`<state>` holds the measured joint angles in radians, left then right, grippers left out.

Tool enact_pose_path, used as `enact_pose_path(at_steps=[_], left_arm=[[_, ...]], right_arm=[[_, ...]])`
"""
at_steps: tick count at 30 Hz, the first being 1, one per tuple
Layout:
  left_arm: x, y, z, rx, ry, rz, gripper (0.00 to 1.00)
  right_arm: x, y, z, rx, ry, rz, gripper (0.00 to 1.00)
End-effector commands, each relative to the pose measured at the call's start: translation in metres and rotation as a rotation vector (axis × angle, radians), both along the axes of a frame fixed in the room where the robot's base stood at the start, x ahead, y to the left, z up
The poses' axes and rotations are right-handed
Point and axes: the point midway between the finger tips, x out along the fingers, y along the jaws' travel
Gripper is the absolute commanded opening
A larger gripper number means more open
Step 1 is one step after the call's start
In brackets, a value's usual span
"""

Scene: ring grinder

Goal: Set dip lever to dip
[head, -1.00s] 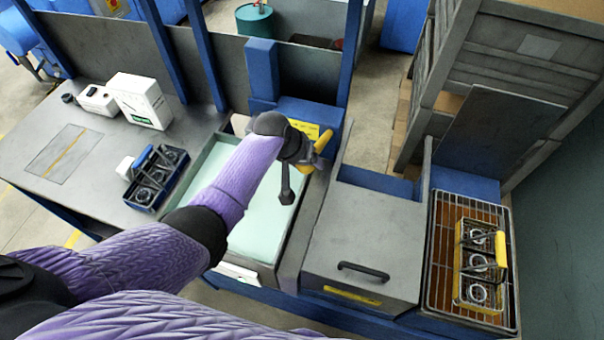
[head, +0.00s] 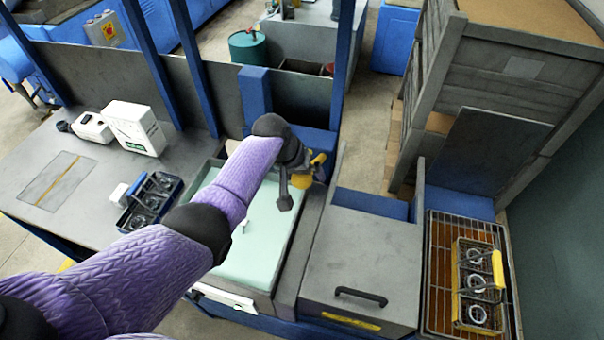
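The yellow dip lever (head: 318,162) is at the right rear edge of the dip tank (head: 281,262), partly hidden by my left gripper. The tank is a grey box of flat pale green liquid. My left gripper (head: 290,191) is over the right part of the tank, right beside the lever; one dark finger points down. Whether it touches the lever, and how far apart its fingers are, I cannot tell. The lever's base and any position marks are hidden behind my wrist. My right gripper is out of view.
A blue carrier with rings (head: 150,198) stands on the bench left of the tank. A grey lidded box (head: 362,262) with a black handle is right of the tank. Further right, a yellow-handled carrier (head: 478,285) sits on a wire rack. Blue posts rise behind the tank.

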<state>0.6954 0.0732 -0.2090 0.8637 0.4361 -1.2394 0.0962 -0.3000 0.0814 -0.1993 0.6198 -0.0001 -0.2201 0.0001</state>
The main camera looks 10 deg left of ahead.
Motion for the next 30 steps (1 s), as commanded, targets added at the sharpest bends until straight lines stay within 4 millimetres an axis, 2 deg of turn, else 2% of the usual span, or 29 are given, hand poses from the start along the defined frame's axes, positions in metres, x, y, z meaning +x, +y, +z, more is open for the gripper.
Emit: enact_pose_path(at_steps=[4,7,13,19,23,30], left_arm=[[-0.001,0.000,-0.001,0.001,0.004,-0.001,1.00],[-0.003,0.002,0.008,0.001,0.004,0.000,1.00],[-0.014,0.014,0.049,0.002,-0.001,0.000,1.00],[-0.023,0.024,0.083,0.001,-0.001,0.000,1.00],[-0.026,0.026,0.091,0.000,0.002,-0.001,1.00],[-0.027,0.026,0.091,0.000,0.003,-0.001,1.00]], right_arm=[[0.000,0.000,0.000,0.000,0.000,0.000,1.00],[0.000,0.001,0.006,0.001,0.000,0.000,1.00],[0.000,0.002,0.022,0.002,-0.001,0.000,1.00],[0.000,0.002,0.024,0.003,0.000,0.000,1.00],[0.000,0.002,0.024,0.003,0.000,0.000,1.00],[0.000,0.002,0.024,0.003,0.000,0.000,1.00]])
